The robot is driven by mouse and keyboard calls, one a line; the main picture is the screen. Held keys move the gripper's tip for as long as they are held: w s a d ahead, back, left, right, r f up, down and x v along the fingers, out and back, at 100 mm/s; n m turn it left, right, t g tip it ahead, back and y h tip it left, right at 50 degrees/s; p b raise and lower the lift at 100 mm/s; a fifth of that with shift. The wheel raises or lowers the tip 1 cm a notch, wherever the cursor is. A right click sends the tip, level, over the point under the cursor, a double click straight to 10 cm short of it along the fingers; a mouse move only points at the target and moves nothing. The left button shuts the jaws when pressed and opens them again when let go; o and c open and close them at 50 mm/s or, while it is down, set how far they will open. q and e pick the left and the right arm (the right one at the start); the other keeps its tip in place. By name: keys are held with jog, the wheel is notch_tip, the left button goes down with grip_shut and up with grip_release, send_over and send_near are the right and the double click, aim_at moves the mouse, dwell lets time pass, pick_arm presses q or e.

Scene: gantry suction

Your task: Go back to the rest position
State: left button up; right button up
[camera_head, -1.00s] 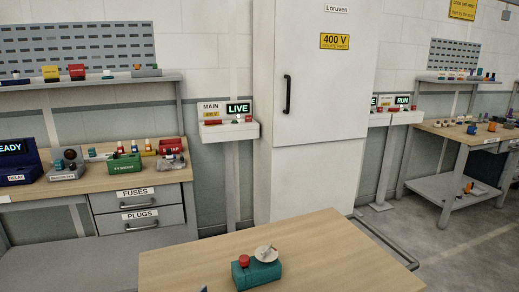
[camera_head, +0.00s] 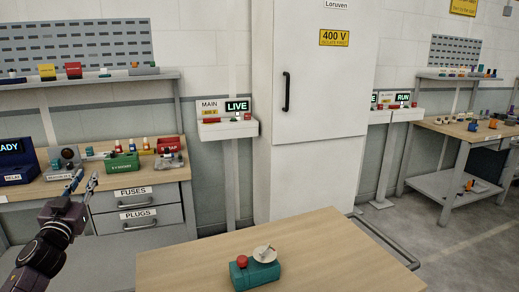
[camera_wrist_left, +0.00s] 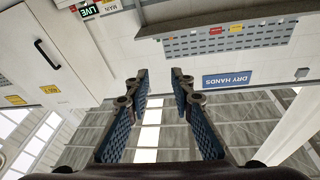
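My left gripper (camera_head: 85,184) is raised at the left of the head view, in front of the workbench drawers. Its fingers point up. In the left wrist view the two blue padded fingers of the left gripper (camera_wrist_left: 160,78) stand apart with nothing between them. My right gripper is in neither view.
A wooden table (camera_head: 190,262) in front bears a teal box (camera_head: 252,274) with a red knob and a pale disc. A workbench (camera_head: 105,178) with drawers stands at the left. A tall white cabinet (camera_head: 318,130) stands behind the table. Grey floor (camera_head: 465,240) shows at the right.

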pick_arm(q)
notch_tip(320, 180, down, 20)
jog(key=m+g, duration=0.4)
jog(key=s+d+f+g, duration=0.2)
jog(key=s+f, duration=0.3)
jog(key=f, duration=0.6)
jog(key=s+d+f+g, duration=0.2)
jog(key=s+f, duration=0.4)
jog(key=f, duration=0.6)
jog(key=s+d+f+g, duration=0.25)
jog(key=s+f, duration=0.25)
jog(key=f, duration=0.6)
jog(key=s+d+f+n+g+h, duration=0.15)
jog(key=s+d+f, duration=0.35)
jog(key=s+f, duration=0.55)
jog(key=s+d+f+g+h, duration=0.1)
jog(key=s+d+f+g, duration=0.25)
jog(key=s+f, duration=0.7)
jog(key=s+d+f+g, duration=0.1)
jog(key=s+d, duration=0.2)
jog(key=s, duration=0.7)
jog(key=s+d+f+g, duration=0.1)
jog(key=s+d, duration=0.3)
jog(key=s, duration=0.6)
jog(key=s+d+f+g, duration=0.2)
jog(key=s+d, duration=0.2)
jog(key=s, duration=0.6)
jog(key=shift+d+f+h+p, duration=0.15)
jog(key=shift+f+h+p, duration=0.15)
jog(key=shift+h+p, duration=0.05)
